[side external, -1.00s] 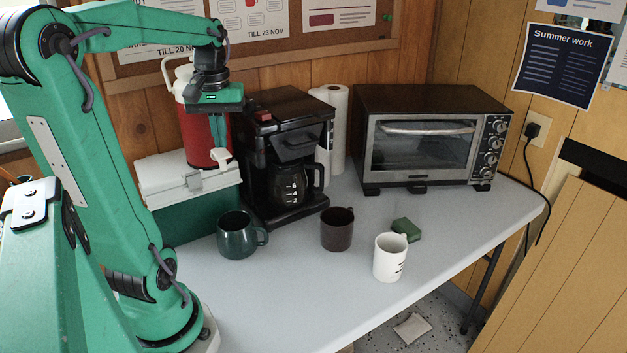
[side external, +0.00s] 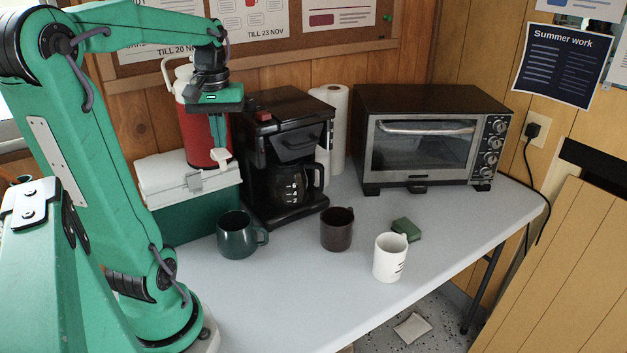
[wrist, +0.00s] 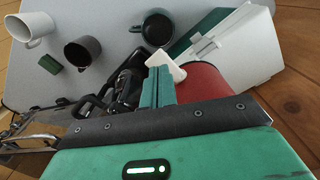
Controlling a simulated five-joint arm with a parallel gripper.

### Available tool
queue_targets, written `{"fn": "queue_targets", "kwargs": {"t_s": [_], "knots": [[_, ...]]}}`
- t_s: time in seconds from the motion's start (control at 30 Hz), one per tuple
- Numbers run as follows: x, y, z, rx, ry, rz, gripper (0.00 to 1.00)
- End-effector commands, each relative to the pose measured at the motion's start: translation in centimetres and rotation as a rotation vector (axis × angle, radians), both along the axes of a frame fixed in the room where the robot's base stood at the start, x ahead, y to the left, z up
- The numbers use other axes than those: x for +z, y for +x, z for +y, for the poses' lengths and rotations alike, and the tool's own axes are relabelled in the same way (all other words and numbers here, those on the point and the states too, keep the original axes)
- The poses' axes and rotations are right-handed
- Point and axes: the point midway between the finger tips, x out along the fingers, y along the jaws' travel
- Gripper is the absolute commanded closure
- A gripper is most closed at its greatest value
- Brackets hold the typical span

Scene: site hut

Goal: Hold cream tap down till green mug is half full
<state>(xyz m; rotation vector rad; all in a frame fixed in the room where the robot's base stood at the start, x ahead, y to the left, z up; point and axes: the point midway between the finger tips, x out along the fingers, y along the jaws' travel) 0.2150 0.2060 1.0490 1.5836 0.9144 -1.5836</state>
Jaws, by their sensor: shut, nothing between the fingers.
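The cream tap (side external: 221,155) sticks out from the front of a red drinks jug (side external: 197,135). My gripper (side external: 219,143) is shut and empty, pointing down, with its fingertips at the tap; they look to be on or just above it. In the wrist view the shut fingers (wrist: 158,86) overlap the tap (wrist: 165,64), so exact contact is hard to tell. The green mug (side external: 233,241) stands upright on the table below and in front of the tap, handle to the right. It also shows in the wrist view (wrist: 144,27). Its inside looks dark; I cannot tell the level.
The jug stands on a green cool box (side external: 200,215) with a white lid. A black coffee maker (side external: 300,145) is close on the right. A brown mug (side external: 337,232), white mug (side external: 389,260) and green sponge (side external: 406,229) stand further right, before an oven (side external: 430,110). The front table is clear.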

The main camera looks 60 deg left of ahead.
Motion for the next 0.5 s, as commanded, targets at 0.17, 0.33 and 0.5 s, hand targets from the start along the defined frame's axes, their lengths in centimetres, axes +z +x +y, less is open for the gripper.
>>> {"fn": "queue_targets", "kwargs": {"t_s": [0.17,0.33,0.5], "knots": [[-0.17,0.00,0.00,0.000,-0.001,0.001,1.00],[-0.51,0.00,0.00,0.000,-0.001,0.001,1.00],[-0.88,0.00,0.01,0.000,-0.001,0.001,1.00]]}}
